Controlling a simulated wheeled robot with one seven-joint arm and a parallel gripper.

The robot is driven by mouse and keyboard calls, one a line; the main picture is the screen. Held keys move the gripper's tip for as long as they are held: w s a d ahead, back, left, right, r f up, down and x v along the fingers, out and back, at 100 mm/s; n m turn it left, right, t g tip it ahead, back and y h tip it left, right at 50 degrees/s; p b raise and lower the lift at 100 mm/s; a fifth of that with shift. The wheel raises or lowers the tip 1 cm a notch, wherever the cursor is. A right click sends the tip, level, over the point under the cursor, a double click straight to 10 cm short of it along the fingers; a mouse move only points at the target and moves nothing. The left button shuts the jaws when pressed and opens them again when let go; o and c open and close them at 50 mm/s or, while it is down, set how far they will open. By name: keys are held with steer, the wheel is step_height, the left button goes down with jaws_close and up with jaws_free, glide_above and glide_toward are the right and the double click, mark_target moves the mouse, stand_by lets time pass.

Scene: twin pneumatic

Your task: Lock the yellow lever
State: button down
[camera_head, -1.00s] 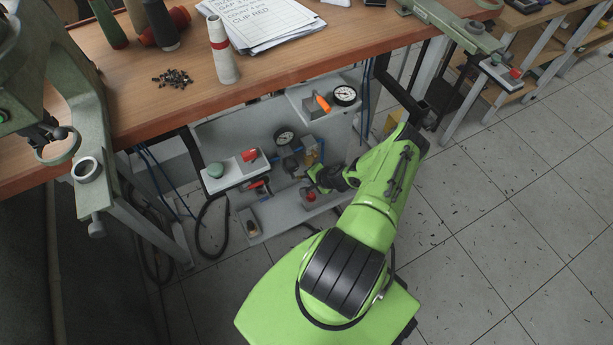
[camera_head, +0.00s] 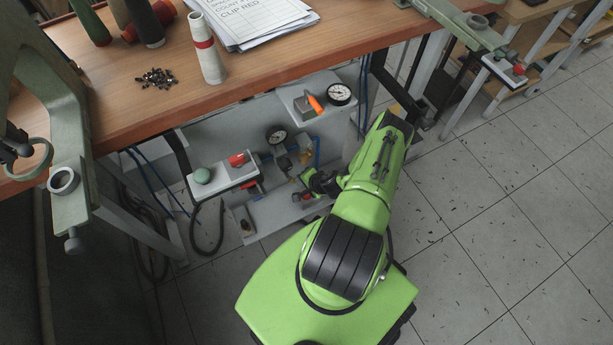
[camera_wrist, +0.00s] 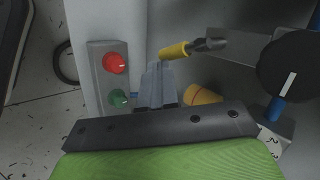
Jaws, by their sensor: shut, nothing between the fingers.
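The yellow lever (camera_wrist: 175,50) shows in the wrist view as a yellow grip on a dark metal shaft that runs right. It lies roughly sideways, just beyond the fingertips of my gripper (camera_wrist: 157,72). The fingers are together and empty. I cannot tell whether they touch the grip. In the head view my gripper (camera_head: 312,184) is dark and small, low in front of the panel under the bench. The lever cannot be made out clearly there, as my gripper and arm partly cover that area.
A grey box with a red button (camera_wrist: 114,63) and a green button (camera_wrist: 118,98) is left of the fingers. A round yellow part (camera_wrist: 203,95) is close on their right, and a dark disc (camera_wrist: 290,67) farther right. The wooden bench top (camera_head: 270,65) overhangs the panel.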

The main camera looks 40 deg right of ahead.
steer(key=shift+a+f, duration=0.2)
steer(key=shift+f, duration=0.2)
steer(key=shift+w+a+f+b, duration=0.1)
steer(key=shift+a+b, duration=0.05)
steer(key=shift+b, duration=0.15)
steer(key=shift+r+p, duration=0.7)
steer(key=shift+r, duration=0.15)
